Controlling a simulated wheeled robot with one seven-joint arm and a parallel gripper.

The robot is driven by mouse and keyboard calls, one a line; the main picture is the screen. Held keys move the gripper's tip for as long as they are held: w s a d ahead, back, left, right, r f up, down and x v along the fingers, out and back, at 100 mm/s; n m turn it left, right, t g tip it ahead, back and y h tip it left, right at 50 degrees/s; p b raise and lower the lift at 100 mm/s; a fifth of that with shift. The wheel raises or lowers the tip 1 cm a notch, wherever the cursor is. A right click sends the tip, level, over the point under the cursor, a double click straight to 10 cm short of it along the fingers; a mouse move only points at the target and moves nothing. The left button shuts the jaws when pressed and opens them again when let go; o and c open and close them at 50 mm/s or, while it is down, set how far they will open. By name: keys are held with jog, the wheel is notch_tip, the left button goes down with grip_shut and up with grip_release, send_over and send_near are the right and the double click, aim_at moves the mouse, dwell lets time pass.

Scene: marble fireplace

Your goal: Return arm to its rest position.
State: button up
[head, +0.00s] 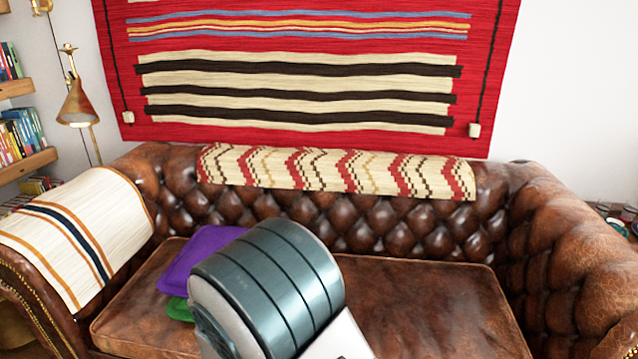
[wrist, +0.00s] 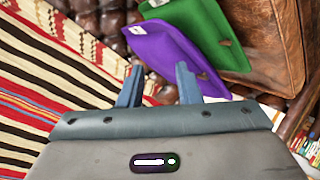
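My gripper (wrist: 160,68) shows in the wrist view with its two blue fingers spread apart. I see nothing held between them. A purple cushion (wrist: 165,48) lies beyond the fingertips, and a green cushion (wrist: 208,28) is next to it. In the head view, the purple cushion (head: 198,255) and an edge of the green one (head: 178,309) rest on the seat of a brown leather sofa (head: 430,300). My arm's thick grey-blue link stands in front of the sofa there, covering part of the cushions. My gripper's fingers are hidden in the head view.
A striped blanket (head: 85,235) covers the sofa's left arm, and a zigzag-patterned one (head: 330,172) hangs over its back. A red striped rug (head: 300,75) hangs on the wall. Bookshelves (head: 25,165) and a brass lamp (head: 77,105) are at left. The right seat is clear.

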jog(key=s+d+r+m+g+y+p, duration=0.2)
jog(key=d+r+p, duration=0.2)
jog(key=d+r, duration=0.45)
jog(key=s+d+r+m+g+y+p, duration=0.1)
jog(key=d+r+m+g+p, duration=0.3)
jog(key=r, duration=0.7)
jog(key=s+d+r+m+g+h+p, duration=0.1)
jog(key=s+d+r+p, duration=0.1)
jog(key=s+d+r, duration=0.3)
jog(key=s+d+r+m+g+h+p, duration=0.1)
jog(key=s+d+r+m+h+p, duration=0.1)
jog(key=s+d, duration=0.9)
notch_tip(320, 180, up, 3)
jog(key=shift+d+f+m+g+p, duration=0.1)
jog(key=shift+d+m+g+p, duration=0.2)
jog(key=shift+d+p, duration=0.65)
jog(key=shift+s+d, duration=0.1)
jog(key=shift+d, duration=0.1)
